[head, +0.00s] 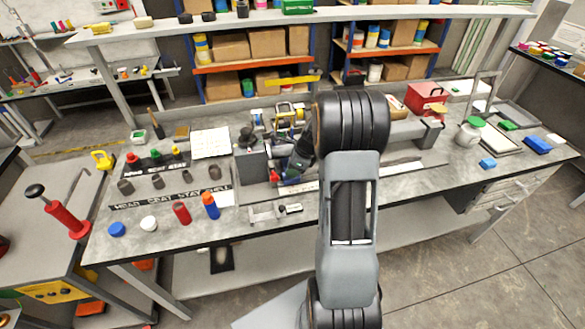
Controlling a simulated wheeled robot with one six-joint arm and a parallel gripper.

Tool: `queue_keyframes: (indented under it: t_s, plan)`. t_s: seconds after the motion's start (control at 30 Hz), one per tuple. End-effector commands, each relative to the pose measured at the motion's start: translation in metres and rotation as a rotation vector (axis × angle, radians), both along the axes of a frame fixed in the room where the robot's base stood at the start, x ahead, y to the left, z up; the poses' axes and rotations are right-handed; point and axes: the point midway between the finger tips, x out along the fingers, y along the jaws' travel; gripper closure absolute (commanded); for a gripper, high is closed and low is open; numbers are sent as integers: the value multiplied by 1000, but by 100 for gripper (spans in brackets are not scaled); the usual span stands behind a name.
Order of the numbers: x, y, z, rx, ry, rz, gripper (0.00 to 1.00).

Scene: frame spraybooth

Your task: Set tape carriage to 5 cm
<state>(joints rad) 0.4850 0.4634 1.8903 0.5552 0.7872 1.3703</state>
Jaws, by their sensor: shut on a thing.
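A grey bench device (251,166) with a black knob on top stands at the middle of the workbench. A pale strip (385,170) runs right from it along the bench; any marks on it are too small to read. What looks like the tape carriage (275,177), with a small red part, sits at the left end of this strip. My gripper (290,170) is low over the strip at the carriage, just right of the grey device. It appears shut on the carriage, but my arm and wrist hide much of the fingers and the contact.
Yellow and blue rolls (287,112) stand behind the device. A small caliper-like tool (268,213) lies in front. Red and blue bottles (211,205) and cups stand to the left. A red box (427,97) and a jar (470,132) stand to the right. A shelf (340,15) spans above the back.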

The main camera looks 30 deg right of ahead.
Motion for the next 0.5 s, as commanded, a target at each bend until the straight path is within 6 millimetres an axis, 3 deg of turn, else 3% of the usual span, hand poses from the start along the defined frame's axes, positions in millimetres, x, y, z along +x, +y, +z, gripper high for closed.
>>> queue_keyframes:
  t_s: [0.17, 0.2, 0.43, 0.5]
  plan:
    - [1, 4, 1, 5, 0, 6, 100]
    - [1, 4, 1, 5, 0, 7, 68]
    - [1, 2, 0, 4, 0, 3, 46]
    - [0, 1, 0, 4, 0, 2, 45]
